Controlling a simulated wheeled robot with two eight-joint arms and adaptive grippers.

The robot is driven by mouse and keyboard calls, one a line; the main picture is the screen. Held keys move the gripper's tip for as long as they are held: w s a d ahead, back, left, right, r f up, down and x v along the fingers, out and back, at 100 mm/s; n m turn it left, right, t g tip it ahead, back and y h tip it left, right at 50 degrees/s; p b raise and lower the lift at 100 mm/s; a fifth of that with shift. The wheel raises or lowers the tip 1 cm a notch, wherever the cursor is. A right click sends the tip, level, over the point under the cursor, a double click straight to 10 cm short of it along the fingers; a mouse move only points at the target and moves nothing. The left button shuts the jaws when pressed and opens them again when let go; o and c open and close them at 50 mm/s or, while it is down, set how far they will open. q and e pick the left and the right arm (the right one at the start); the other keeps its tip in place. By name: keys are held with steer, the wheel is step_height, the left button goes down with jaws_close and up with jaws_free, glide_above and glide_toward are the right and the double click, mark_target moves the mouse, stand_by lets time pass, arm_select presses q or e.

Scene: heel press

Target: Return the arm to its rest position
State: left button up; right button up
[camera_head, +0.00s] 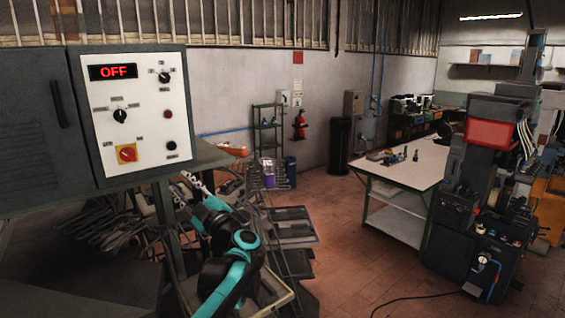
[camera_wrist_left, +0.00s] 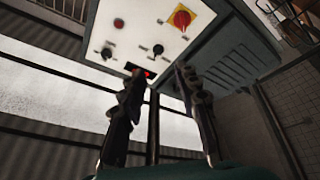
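My left arm (camera_head: 232,262), teal and black, comes up from the bottom of the head view. My left gripper (camera_head: 189,185) is below the control box, near its lower right corner, and looks small and partly dark there. In the left wrist view the two fingers of the left gripper (camera_wrist_left: 160,78) stand apart with nothing between them. The control panel (camera_head: 140,115) is white, with a red display reading OFF (camera_head: 113,72), several black knobs and a red-and-yellow switch (camera_head: 127,153). The panel also shows ahead of the fingers in the wrist view (camera_wrist_left: 150,25). My right gripper is not in view.
The grey control cabinet (camera_head: 35,130) and its stand are close to my left arm. Cluttered racks with dark trays (camera_head: 290,222) stand just beyond it. A white-topped workbench (camera_head: 412,168) and a dark machine (camera_head: 480,215) are to the right. Brick floor (camera_head: 350,240) is open between.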

arm_select(q)
steer(key=s+d+f+m+t+h+b, duration=0.1)
steer(key=s+d+f+m+h+b, duration=0.25)
steer(key=f+m+h+b, duration=0.4)
steer(key=s+d+f+m+t+h+b, duration=0.1)
steer(key=s+d+f+m+h+b, duration=0.3)
steer(key=f, duration=0.6)
steer(key=s+d+f+m+t+h+b, duration=0.1)
steer(key=s+d+f+m+h+b, duration=0.2)
steer(key=d+f+m+h+b, duration=0.45)
steer(key=s+a+f+g+y+b, duration=0.1)
steer(key=s+a+f+g+b, duration=0.1)
steer(key=s+f, duration=0.5)
steer(key=s+a+f+g+y+b, duration=0.1)
steer(key=s+a+f+g+b, duration=0.2)
steer(key=s+f, duration=0.5)
steer(key=s+a+f+g+y+b, duration=0.1)
steer(key=s+a+f+g+b, duration=0.2)
steer(key=f, duration=1.8)
steer(key=s+g+b, duration=0.1)
steer(key=s+g, duration=0.1)
steer(key=s, duration=0.2)
steer(key=shift+s, duration=0.25)
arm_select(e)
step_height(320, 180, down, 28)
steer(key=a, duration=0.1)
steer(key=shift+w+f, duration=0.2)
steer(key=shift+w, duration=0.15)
